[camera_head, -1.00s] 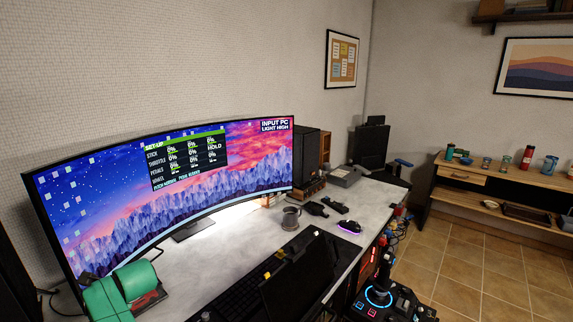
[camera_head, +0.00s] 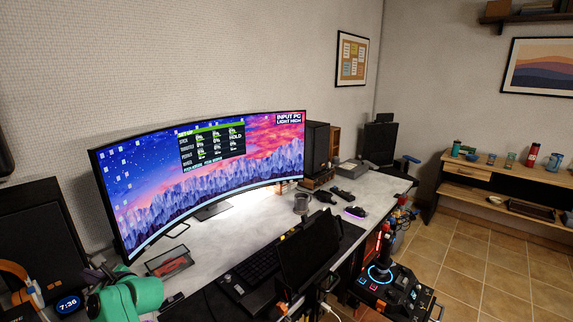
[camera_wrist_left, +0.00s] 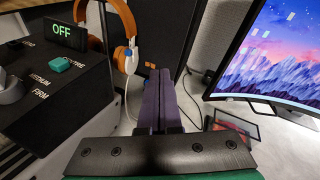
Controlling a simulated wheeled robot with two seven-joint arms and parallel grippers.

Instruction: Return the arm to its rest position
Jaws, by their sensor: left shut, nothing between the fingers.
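My left gripper (camera_head: 98,272) is at the lower left of the head view, at the end of a green wrist, over the left end of the desk. It is empty. In the left wrist view its two purple fingers (camera_wrist_left: 160,85) lie flat against each other and point toward a black speaker and orange headphones (camera_wrist_left: 122,22). The headphones also show at the left edge of the head view (camera_head: 18,272). I cannot tell the exact gap between fingertips and speaker. My right gripper is not in view.
A large black speaker (camera_head: 40,235) and a clock (camera_head: 68,304) are at the left. A dark framed tray (camera_head: 168,262) lies near my left gripper. A black panel with an OFF display (camera_wrist_left: 66,36) shows at left in the wrist view.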

